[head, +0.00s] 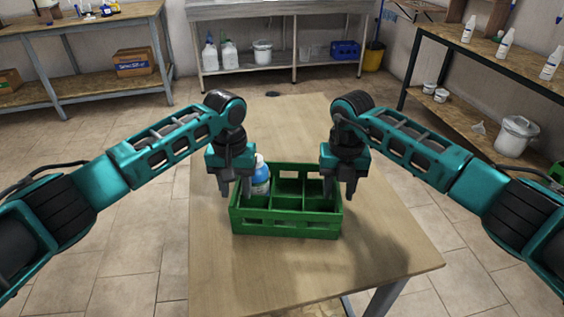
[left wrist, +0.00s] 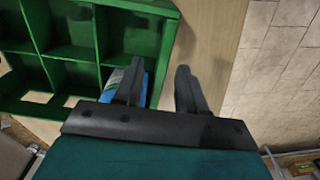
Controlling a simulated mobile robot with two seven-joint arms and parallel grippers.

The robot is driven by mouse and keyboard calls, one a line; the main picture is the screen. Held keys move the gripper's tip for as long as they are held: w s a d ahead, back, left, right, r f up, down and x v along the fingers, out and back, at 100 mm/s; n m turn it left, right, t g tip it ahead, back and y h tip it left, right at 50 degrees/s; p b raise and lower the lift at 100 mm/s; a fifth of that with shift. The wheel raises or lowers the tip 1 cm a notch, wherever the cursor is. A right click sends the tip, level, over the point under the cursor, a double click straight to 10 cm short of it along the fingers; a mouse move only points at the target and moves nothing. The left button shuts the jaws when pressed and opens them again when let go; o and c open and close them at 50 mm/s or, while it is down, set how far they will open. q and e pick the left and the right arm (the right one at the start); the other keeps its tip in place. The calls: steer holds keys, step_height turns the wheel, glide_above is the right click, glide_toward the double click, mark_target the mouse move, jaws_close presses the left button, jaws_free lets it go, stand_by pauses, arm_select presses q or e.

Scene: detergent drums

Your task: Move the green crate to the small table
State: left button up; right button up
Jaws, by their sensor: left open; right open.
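The green crate (head: 285,228) stands upright on a wooden table, divided into several compartments. A bottle with a white cap and blue label (head: 260,178) stands in a left compartment; the other compartments I can see into look empty. My left gripper (head: 234,192) is open at the crate's left side. In the left wrist view its two fingers (left wrist: 158,88) are apart beside the crate's wall (left wrist: 166,45), with the bottle (left wrist: 117,82) partly hidden behind one finger. My right gripper (head: 339,196) is open at the crate's right side. I cannot tell whether either gripper touches the crate.
The wooden table (head: 375,255) has free room around the crate. A shelf with white bottles (head: 505,43) stands at the right, a bench with tubs (head: 270,72) at the back, and another table (head: 85,20) at the back left. A white bucket (head: 515,136) sits at the right.

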steer(key=shift+a, duration=0.1)
steer(key=shift+r, duration=0.15)
arm_select(q)
step_height(320, 180, up, 12)
arm_select(e)
step_height(320, 180, up, 12)
stand_by(0.5)
steer(key=shift+s+f, duration=0.1)
steer(key=shift+f, duration=0.1)
